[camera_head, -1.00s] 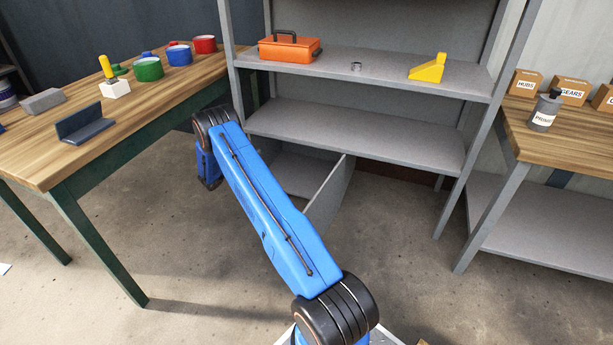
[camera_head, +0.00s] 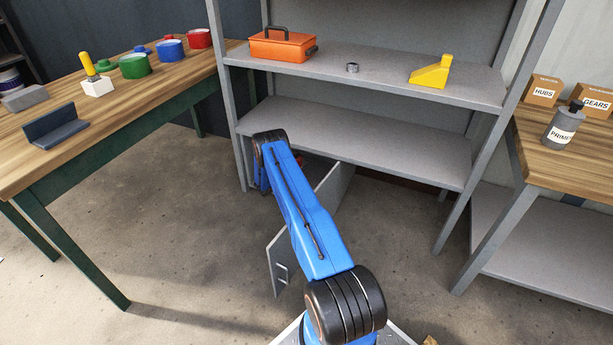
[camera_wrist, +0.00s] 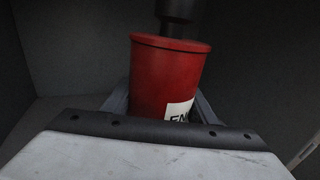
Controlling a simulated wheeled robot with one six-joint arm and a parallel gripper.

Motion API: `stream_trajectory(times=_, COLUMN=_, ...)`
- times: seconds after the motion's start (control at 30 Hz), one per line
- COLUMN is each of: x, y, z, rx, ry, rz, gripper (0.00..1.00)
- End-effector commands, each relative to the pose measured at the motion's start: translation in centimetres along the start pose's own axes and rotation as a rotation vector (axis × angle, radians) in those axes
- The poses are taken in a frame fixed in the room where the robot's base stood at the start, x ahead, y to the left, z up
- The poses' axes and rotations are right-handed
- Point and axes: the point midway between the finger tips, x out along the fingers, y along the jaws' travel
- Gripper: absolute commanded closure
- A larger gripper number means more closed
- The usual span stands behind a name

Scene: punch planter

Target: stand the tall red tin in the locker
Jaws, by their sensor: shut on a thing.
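The tall red tin (camera_wrist: 160,70) is upright in the wrist view, with a pale lettered label partly cut off by my wrist. A black neck and cap show at its top. My gripper (camera_wrist: 163,104) is shut on it, with a grey finger on each side. Dark grey walls that look like the locker (camera_wrist: 70,50) surround the tin on the far side and at the sides. In the head view the locker door (camera_head: 279,267) with a handle hangs open low below the shelves. My arm hides the gripper and most of the locker there. Whether the tin touches a floor I cannot tell.
The shelves above hold an orange toolbox (camera_head: 283,46), a grey ring (camera_head: 352,68) and a yellow wedge (camera_head: 431,74). A wooden bench (camera_head: 60,150) with several items stands left.

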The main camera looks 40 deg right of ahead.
Motion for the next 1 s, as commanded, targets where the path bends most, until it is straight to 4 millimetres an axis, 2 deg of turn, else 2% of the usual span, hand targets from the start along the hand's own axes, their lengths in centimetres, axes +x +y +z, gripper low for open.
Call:
stream_trajectory(times=0.1, x=-0.1, y=-0.1, z=-2.0, rx=-0.002, ry=0.000, rz=0.000, gripper=0.82)
stream_trajectory(times=0.3, x=0.0, y=0.0, z=-4.5, rx=-0.001, ry=0.000, rz=0.000, gripper=0.82)
stream_trajectory(times=0.57, x=0.0, y=0.0, z=-5.8, rx=-0.001, ry=0.000, rz=0.000, gripper=0.82)
stream_trajectory(times=0.8, x=0.0, y=0.0, z=-8.7, rx=-0.001, ry=0.000, rz=0.000, gripper=0.82)
stream_trajectory(times=1.0, x=0.0, y=0.0, z=-9.3, rx=-0.001, ry=0.000, rz=0.000, gripper=0.82)
